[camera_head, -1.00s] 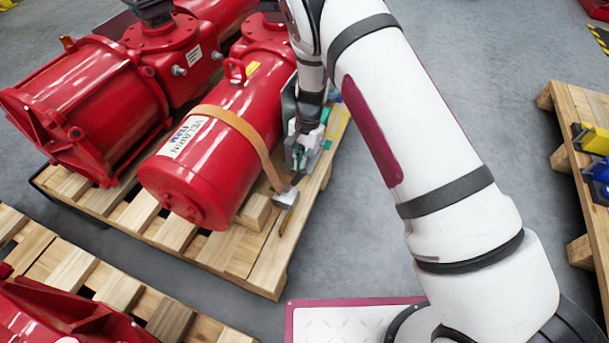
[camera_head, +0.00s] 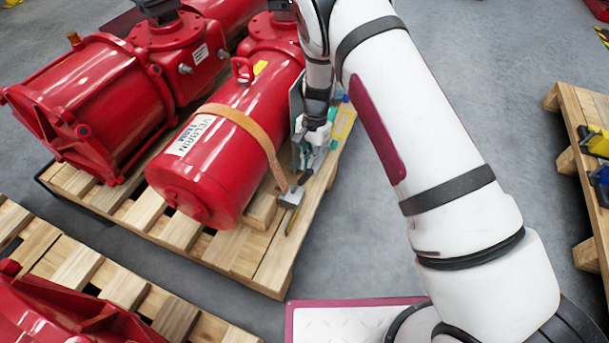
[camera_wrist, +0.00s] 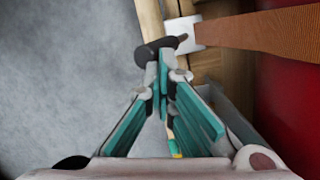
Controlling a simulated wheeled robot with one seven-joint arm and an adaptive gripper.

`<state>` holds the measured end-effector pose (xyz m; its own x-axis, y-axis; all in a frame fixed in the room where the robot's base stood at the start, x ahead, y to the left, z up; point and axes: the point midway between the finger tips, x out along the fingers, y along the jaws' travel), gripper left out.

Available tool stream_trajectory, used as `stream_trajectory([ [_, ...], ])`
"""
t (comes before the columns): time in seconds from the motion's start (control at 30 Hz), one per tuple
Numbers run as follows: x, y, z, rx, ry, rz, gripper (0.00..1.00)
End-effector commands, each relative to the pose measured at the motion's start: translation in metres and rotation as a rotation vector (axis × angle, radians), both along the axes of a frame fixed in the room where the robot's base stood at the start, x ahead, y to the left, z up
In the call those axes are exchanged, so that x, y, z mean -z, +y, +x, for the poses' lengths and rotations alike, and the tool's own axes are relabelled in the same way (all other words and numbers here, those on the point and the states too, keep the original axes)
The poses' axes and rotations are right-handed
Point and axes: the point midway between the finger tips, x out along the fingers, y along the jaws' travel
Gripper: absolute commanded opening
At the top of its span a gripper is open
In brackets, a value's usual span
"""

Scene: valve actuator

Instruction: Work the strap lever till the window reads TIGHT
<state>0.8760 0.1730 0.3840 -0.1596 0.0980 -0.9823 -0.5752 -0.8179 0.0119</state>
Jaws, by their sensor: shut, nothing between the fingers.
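An orange-brown strap (camera_head: 240,118) runs over the red cylinder (camera_head: 215,165) down to a silver buckle (camera_head: 291,197) at the pallet's edge. A thin dark and yellow bar (camera_head: 293,221) shows just below the buckle. In the wrist view the strap (camera_wrist: 265,32) meets the silver buckle (camera_wrist: 185,32). A dark handle with a rounded end (camera_wrist: 152,52) sticks out left of it. My gripper (camera_wrist: 165,68) is shut and empty, its tips close to the handle; I cannot tell whether they touch. In the head view my gripper (camera_head: 308,160) is above and right of the buckle. No window text is readable.
The wooden pallet (camera_head: 250,250) carries the red actuators. A yellow and green item (camera_head: 344,118) lies behind my gripper. Another pallet (camera_head: 575,150) with yellow and blue parts stands at the right. Grey floor (camera_head: 350,230) is open between them.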

Motion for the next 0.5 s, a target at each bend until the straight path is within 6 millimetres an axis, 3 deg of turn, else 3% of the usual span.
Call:
stream_trajectory([
  [0.03, 0.019, -0.006, 0.01, 0.006, -0.065, -0.025, 0.0],
  [0.5, -0.09, -0.01, 0.016, 0.001, -0.017, 0.003, 0.0],
])
